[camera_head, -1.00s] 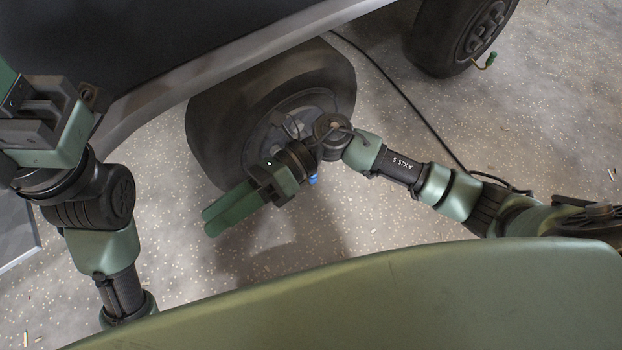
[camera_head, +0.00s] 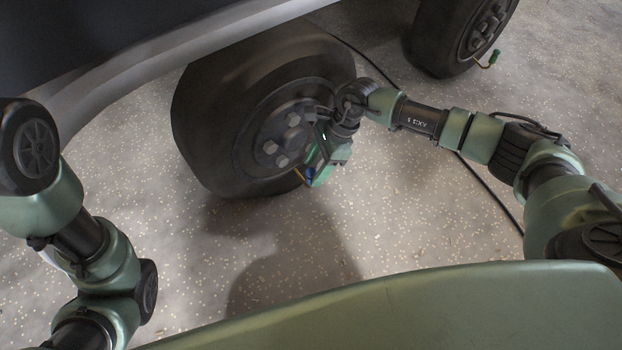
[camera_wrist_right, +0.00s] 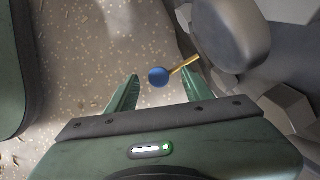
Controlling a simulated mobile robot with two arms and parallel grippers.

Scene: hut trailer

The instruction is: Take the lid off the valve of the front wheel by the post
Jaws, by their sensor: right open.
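The nearer dark wheel (camera_head: 215,110) stands under the trailer in the head view. A thin brass valve stem (camera_head: 299,176) sticks out from its hub, with a round blue lid (camera_head: 309,173) at the end. In the right wrist view the blue lid (camera_wrist_right: 158,76) sits on the brass stem (camera_wrist_right: 184,65). My right gripper (camera_head: 315,178) is at the hub, pointing down. It is open, and in the wrist view its green fingers (camera_wrist_right: 160,80) stand on either side of the blue lid with gaps. My left gripper is out of view; only its arm shows at the left.
A second wheel (camera_head: 455,40) at the upper right has a green lid (camera_head: 494,57) on its own stem. A black cable (camera_head: 480,187) runs over the speckled floor. The trailer's pale lower edge (camera_head: 150,60) passes above the nearer wheel. Floor in front is clear.

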